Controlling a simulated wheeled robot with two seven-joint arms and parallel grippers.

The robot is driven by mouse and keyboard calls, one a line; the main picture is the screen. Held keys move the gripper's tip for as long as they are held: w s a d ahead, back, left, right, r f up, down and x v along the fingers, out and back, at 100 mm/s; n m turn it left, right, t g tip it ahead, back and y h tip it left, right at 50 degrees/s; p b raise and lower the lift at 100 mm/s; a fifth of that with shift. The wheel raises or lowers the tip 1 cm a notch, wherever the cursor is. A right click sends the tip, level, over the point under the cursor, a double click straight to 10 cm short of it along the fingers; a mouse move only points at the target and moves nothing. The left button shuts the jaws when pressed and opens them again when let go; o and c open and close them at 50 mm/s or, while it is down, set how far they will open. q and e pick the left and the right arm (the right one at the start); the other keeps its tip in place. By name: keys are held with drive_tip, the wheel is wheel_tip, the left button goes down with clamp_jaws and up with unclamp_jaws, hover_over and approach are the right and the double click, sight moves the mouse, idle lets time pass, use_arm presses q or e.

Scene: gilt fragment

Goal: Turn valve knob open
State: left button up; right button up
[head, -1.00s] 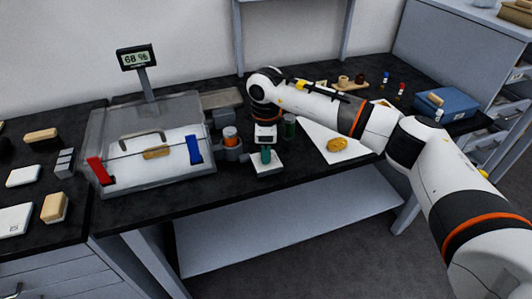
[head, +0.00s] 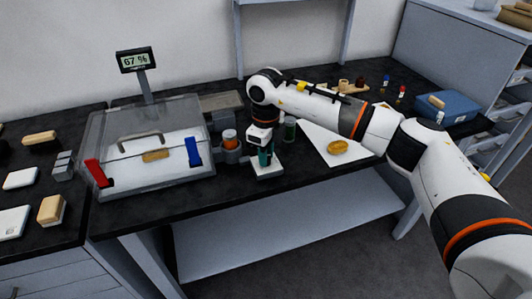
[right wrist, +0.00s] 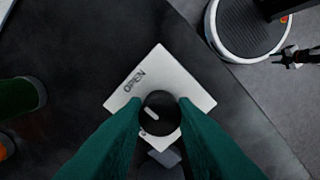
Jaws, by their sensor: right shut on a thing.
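The valve knob (right wrist: 161,117) is round and black with a white pointer mark. It sits on a white square plate (right wrist: 190,92), which also shows in the head view (head: 267,173) near the bench's front edge. The plate bears the word OPEN, and the pointer mark slants up-left toward it in the right wrist view. My right gripper (right wrist: 160,103) has teal fingers, one on each side of the knob, and is shut on it. In the head view the right gripper (head: 265,156) points down over the plate and hides the knob. My left gripper is not in view.
A clear chamber (head: 150,175) with red and blue latches stands left, below a display (head: 136,60) reading 67 %. A cup-like holder with an orange-topped jar (head: 230,138) and a green jar (head: 290,128) stand close to the gripper. A white sheet (head: 325,142) lies right.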

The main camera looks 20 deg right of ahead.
drive_tip(key=shift+r, duration=0.1)
drive_tip(key=o, duration=1)
wheel_tip(320, 180, up, 12)
drive_tip(key=b, duration=0.1)
